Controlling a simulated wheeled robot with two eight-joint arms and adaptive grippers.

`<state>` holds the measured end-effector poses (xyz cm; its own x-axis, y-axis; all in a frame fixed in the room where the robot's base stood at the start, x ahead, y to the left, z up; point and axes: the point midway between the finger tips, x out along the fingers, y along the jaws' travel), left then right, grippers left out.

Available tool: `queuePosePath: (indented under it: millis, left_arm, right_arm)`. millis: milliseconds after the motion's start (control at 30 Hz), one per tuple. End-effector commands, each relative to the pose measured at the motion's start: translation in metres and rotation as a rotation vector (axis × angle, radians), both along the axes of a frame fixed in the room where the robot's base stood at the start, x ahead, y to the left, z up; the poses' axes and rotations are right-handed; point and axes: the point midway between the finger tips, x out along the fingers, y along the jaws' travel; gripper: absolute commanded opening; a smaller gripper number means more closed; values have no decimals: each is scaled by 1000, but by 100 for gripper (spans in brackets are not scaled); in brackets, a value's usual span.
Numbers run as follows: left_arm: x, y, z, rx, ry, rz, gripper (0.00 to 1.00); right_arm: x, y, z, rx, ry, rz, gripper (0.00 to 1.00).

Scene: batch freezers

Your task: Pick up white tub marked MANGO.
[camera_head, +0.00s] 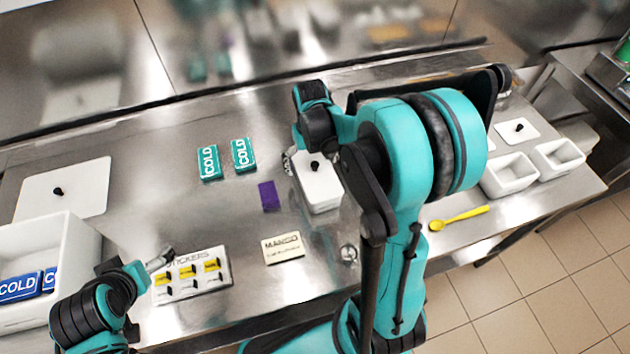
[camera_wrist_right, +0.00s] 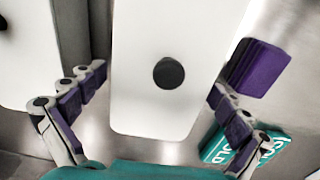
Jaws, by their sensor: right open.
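A white tub (camera_head: 318,190) with a black-knobbed lid stands mid-counter, partly hidden by my right arm; no writing on it is readable. A card reading MANGO (camera_head: 283,247) lies in front of it. My right gripper (camera_head: 290,161) is at the tub, one finger showing at its left edge. In the right wrist view the white lid (camera_wrist_right: 150,110) lies between the two spread fingers of my right gripper (camera_wrist_right: 158,80), with gaps at both sides. My left gripper (camera_head: 162,259) is above the stickers board, its jaw opening unclear.
Green COLD packs (camera_head: 209,163) and a purple block (camera_head: 269,196) lie left of the tub. A stickers board (camera_head: 192,290) is at the front. A white bin (camera_head: 75,245) with blue COLD packs stands left. Open white tubs (camera_head: 509,174) and a yellow spoon (camera_head: 459,218) are at right.

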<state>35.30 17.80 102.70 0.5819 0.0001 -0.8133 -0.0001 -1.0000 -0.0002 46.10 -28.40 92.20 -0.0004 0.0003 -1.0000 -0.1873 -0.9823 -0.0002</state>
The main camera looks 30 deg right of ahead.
Motion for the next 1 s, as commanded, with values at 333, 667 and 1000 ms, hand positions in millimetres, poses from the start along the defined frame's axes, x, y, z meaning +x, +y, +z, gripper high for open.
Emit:
queuePosePath:
  millis: [333,667,1000]
  left_arm:
    - [0,0,-9,0,0,0,100]
    - [0,0,-9,0,0,0,100]
    - [0,0,-7,0,0,0,100]
  right_arm:
    - [0,0,-21,0,-1,0,100]
    - [0,0,-21,0,-1,0,24]
    - [0,0,-16,0,-1,0,24]
